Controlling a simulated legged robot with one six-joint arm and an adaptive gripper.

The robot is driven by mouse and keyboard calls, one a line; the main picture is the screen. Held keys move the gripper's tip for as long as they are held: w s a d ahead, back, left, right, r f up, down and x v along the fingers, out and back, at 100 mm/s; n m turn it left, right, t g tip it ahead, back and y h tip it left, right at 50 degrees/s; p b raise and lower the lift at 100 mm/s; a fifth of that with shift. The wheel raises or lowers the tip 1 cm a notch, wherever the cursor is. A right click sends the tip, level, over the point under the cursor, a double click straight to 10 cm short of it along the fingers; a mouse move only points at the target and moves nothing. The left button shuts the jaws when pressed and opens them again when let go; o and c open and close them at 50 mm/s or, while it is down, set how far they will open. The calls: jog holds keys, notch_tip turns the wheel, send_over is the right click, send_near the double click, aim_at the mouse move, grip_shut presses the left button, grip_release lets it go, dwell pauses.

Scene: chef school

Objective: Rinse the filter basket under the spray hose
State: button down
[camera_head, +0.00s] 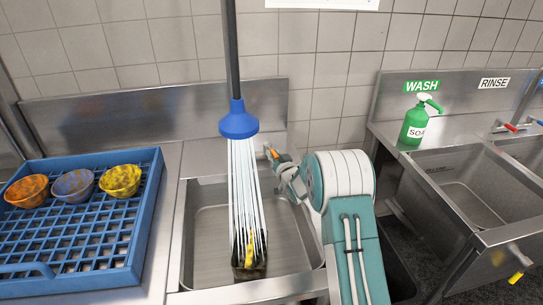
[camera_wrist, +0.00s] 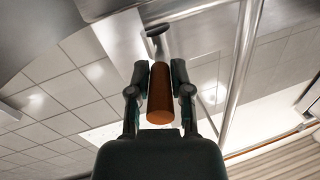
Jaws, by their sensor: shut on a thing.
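Water streams from the blue spray head (camera_head: 238,122) at the end of a dark hose (camera_head: 231,50), down into the steel sink (camera_head: 205,235). A dark, open-topped object with yellow on it (camera_head: 248,268), apparently the filter basket, stands in the sink under the streams. The water partly hides it. My gripper (camera_head: 280,165) is beside the spray, above the sink's back right. In the wrist view my gripper (camera_wrist: 160,85) is shut on a brown-orange cylindrical handle (camera_wrist: 160,105) with a metal end. What the handle belongs to is unclear.
A blue rack (camera_head: 75,262) on the left counter holds an orange bowl (camera_head: 27,191), a blue bowl (camera_head: 73,186) and a yellow bowl (camera_head: 120,181), all stained. A green soap bottle (camera_head: 415,125) stands by the wash sink (camera_head: 465,195) at right.

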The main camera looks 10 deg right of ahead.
jog(key=shift+w+d+r+n+g+y, duration=0.15)
jog(key=shift+d+n+g+y, duration=0.15)
jog(key=shift+n+y, duration=0.45)
jog(key=shift+w+d+f+n+g+y, duration=0.1)
jog(key=shift+d+n+g+y, duration=0.3)
jog(key=shift+y, duration=0.55)
jog(key=shift+a, duration=0.15)
jog(key=shift+r, duration=0.1)
jog(key=c, duration=0.5)
grip_release()
jog(key=shift+c, duration=0.2)
notch_tip(320, 180, up, 10)
